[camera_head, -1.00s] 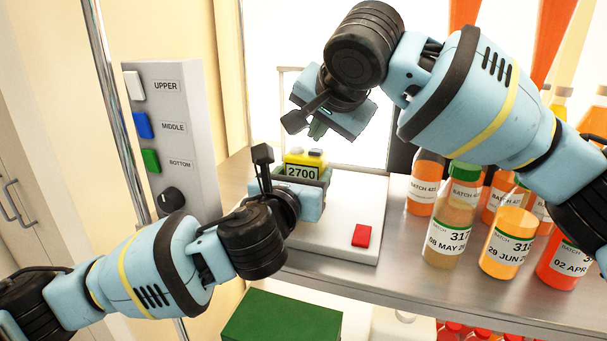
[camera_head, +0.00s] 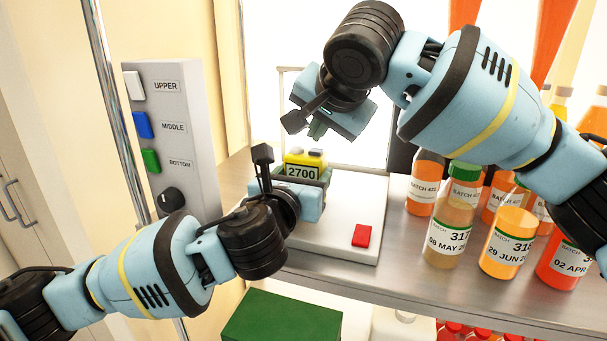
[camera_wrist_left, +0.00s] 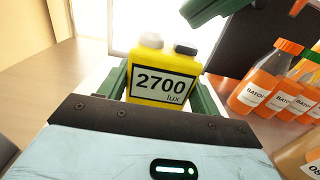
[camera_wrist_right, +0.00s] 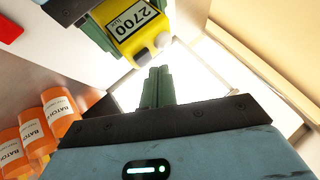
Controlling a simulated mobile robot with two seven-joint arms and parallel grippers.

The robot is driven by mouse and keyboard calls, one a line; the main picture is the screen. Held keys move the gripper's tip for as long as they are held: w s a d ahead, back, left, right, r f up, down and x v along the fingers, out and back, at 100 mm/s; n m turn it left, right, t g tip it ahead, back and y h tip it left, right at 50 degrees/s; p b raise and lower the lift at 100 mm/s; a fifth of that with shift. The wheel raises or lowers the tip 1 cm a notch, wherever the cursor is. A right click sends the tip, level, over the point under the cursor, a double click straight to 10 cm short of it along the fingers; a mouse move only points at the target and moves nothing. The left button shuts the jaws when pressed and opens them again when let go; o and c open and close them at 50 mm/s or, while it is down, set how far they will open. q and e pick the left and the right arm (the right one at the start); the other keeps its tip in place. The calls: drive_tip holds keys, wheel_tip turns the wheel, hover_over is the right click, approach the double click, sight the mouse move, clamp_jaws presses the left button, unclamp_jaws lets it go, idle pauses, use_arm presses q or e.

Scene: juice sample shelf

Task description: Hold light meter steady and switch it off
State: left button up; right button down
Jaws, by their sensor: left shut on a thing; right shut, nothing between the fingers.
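The yellow light meter (camera_head: 304,159) stands over the white base plate and its display reads 2700. In the left wrist view the meter (camera_wrist_left: 163,72) shows "2700 lux", with a pale knob and a dark knob on top. My left gripper (camera_head: 308,178) is shut on the meter, a green finger on each side. My right gripper (camera_head: 318,128) is above and behind the meter, apart from it. In the right wrist view its green fingers (camera_wrist_right: 158,88) are together and empty, and the meter (camera_wrist_right: 146,40) is just above them in the picture.
The white base (camera_head: 335,235) carries a red button (camera_head: 361,236) at its front right. Juice bottles (camera_head: 452,215) stand on the metal shelf at right. A grey panel (camera_head: 180,140) with UPPER, MIDDLE and BOTTOM switches is at left. A green box (camera_head: 285,318) is below.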

sight(318, 153)
use_arm(q)
drive_tip(key=shift+f, duration=0.1)
use_arm(e)
drive_tip(key=shift+f, duration=0.15)
idle(0.3)
drive_tip(key=shift+f, duration=0.3)
drive_tip(key=shift+f, duration=0.35)
idle(0.5)
drive_tip(key=shift+r, duration=0.8)
drive_tip(key=shift+r, duration=3)
use_arm(q)
drive_tip(key=o, duration=1.3)
drive_tip(key=shift+c, duration=0.2)
